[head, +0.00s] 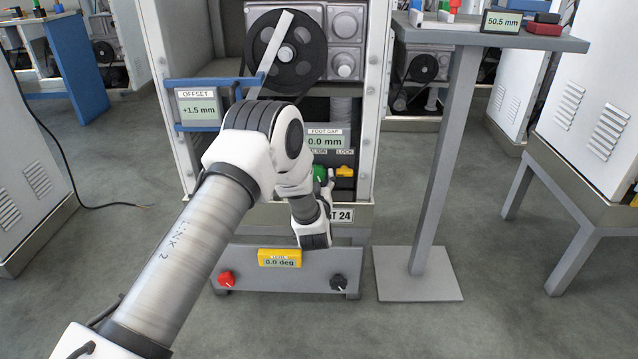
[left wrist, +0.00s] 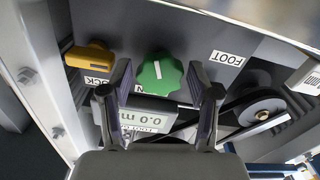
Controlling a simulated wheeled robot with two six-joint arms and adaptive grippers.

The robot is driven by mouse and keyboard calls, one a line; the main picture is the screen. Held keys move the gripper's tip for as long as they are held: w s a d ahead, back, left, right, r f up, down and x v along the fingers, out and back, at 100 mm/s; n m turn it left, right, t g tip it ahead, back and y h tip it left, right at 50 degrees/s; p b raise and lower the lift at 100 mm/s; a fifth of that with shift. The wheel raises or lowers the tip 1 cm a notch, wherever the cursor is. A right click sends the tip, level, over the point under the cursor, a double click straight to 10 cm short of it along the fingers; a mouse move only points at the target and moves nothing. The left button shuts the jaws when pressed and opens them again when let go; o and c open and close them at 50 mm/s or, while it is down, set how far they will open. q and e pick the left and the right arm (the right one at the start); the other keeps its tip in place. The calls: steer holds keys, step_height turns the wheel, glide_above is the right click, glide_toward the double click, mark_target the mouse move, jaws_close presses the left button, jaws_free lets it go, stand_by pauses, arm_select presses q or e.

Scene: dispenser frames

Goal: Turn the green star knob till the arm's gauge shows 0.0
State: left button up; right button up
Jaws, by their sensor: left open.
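The green star knob (head: 319,172) is on the front of the dispenser frame, under the foot gap gauge (head: 325,141), which reads 0.0 mm. In the left wrist view the green star knob (left wrist: 160,74) shows a white line on its face and lies between the fingertips. My left gripper (left wrist: 161,68) is open, with one finger on each side of the knob; I cannot tell whether they touch it. In the head view my left gripper (head: 328,186) is partly hidden by its wrist. The offset gauge (head: 199,107) on the blue arm (head: 176,83) reads +1.5 mm. My right gripper is not in view.
A yellow lock knob (head: 345,171) sits close beside the green one; it also shows in the left wrist view (left wrist: 90,56). Below, a low grey plate (head: 300,280) carries a yellow gauge (head: 279,258) reading 0.0 deg, a red knob (head: 226,280) and a black knob (head: 339,283). A grey stand (head: 440,150) is at right.

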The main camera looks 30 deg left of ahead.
arm_select(q)
steer(key=shift+x, duration=0.85)
steer(key=c, duration=0.9)
steer(key=shift+r+m+p, duration=0.2)
steer(key=shift+m+p, duration=0.8)
steer(key=shift+p, duration=0.25)
steer(key=m+p, duration=0.3)
steer(key=shift+s, duration=0.1)
steer(key=m+p, duration=0.3)
steer(key=shift+a+m, duration=0.1)
steer(key=shift+m, duration=0.3)
steer(key=shift+f+m+p, duration=0.15)
steer(key=shift+m+p, duration=0.6)
steer(key=shift+m, duration=0.55)
